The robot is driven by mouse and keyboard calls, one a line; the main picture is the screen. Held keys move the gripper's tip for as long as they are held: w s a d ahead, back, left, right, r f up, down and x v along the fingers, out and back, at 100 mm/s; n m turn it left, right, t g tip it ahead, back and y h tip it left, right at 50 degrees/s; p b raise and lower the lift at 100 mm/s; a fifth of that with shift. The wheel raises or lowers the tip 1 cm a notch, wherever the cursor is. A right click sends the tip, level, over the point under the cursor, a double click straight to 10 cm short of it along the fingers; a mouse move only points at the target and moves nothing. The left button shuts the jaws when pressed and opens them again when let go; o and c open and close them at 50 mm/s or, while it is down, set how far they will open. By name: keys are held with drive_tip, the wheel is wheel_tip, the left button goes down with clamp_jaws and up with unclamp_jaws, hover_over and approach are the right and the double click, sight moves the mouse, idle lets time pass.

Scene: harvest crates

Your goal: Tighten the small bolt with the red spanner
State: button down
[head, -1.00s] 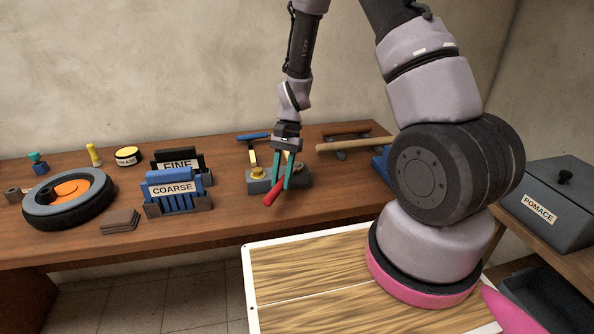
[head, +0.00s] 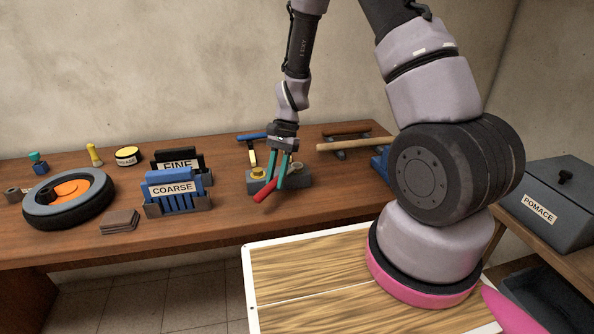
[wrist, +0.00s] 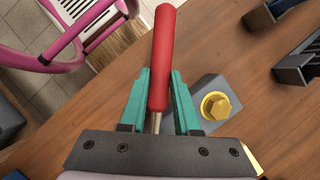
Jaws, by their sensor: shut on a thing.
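My gripper (head: 274,183), with teal fingers, is shut on the red spanner (wrist: 163,55). The spanner's red handle (head: 264,192) sticks out towards the front left in the head view. Its shank passes between the fingers, and its jaw end is hidden below the gripper in the wrist view. A gold hex bolt (wrist: 217,105) stands on a grey block (wrist: 206,88), just right of the fingers there. That bolt (head: 258,173) is left of the fingers in the head view. I cannot tell whether it is the small one, or whether the spanner touches any bolt.
The grey block (head: 302,180) sits on the wooden bench (head: 225,207). A blue-handled tool (head: 251,137) and a wooden-handled tool (head: 343,144) lie behind. FINE and COARSE holders (head: 178,208) and a wheel (head: 40,212) are to the left.

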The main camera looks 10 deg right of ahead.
drive_tip(key=shift+w+a+m+t+y, duration=0.35)
drive_tip(key=shift+w+a+m, duration=0.5)
drive_tip(key=shift+m, duration=0.35)
idle(0.6)
drive_tip(key=shift+w+a+m+t+y, duration=0.15)
drive_tip(key=shift+w+a+m+t, duration=0.2)
drive_tip(key=shift+w+m, duration=0.5)
drive_tip(key=shift+w+a+m+t+y, duration=0.1)
drive_tip(key=shift+w+a+m+t, duration=0.2)
drive_tip(key=shift+w+m, duration=0.5)
idle(0.5)
drive_tip(key=shift+w+r, duration=0.1)
